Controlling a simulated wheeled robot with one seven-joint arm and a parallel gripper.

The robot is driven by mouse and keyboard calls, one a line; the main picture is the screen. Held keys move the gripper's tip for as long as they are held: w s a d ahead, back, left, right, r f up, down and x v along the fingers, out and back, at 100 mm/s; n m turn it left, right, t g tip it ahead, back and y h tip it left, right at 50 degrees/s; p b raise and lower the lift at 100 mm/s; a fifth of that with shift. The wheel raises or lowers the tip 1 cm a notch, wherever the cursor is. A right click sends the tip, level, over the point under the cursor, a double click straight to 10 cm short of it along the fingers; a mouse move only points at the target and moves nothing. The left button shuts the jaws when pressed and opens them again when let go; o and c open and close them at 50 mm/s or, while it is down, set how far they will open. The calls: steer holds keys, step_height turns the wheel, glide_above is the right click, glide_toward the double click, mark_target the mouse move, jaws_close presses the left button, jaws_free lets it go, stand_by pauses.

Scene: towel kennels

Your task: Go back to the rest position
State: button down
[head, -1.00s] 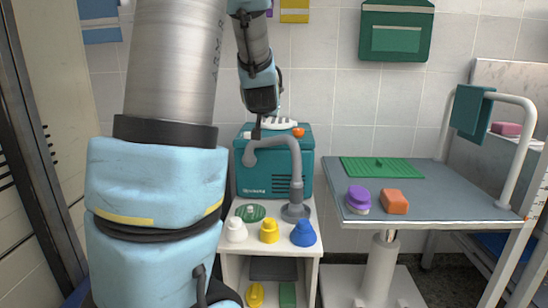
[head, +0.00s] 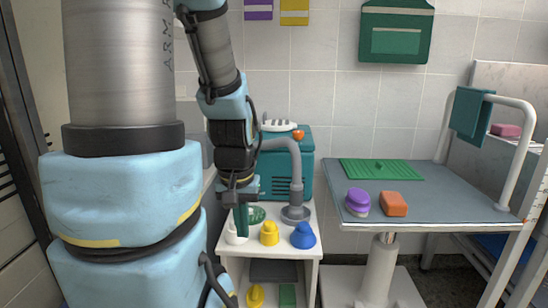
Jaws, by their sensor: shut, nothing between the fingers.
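My gripper (head: 241,220) hangs fingers down in the head view, in front of the left part of the small white cart. It is shut with nothing held. Its fingertips overlap the white bottle (head: 232,238) in the picture; I cannot tell how near they are in depth. My arm fills the left side of the view and hides the wall and floor behind it.
A teal box (head: 303,170) and a grey bent pipe (head: 296,180) stand behind. The grooming table (head: 440,190) at right holds a green mat (head: 382,169), purple brush (head: 358,201) and orange block (head: 394,204).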

step_height(320, 180, up, 14)
steer(key=p, duration=1.2)
steer(key=shift+r+p, duration=0.15)
steer(key=shift+p, duration=0.2)
steer(key=shift+w, duration=0.1)
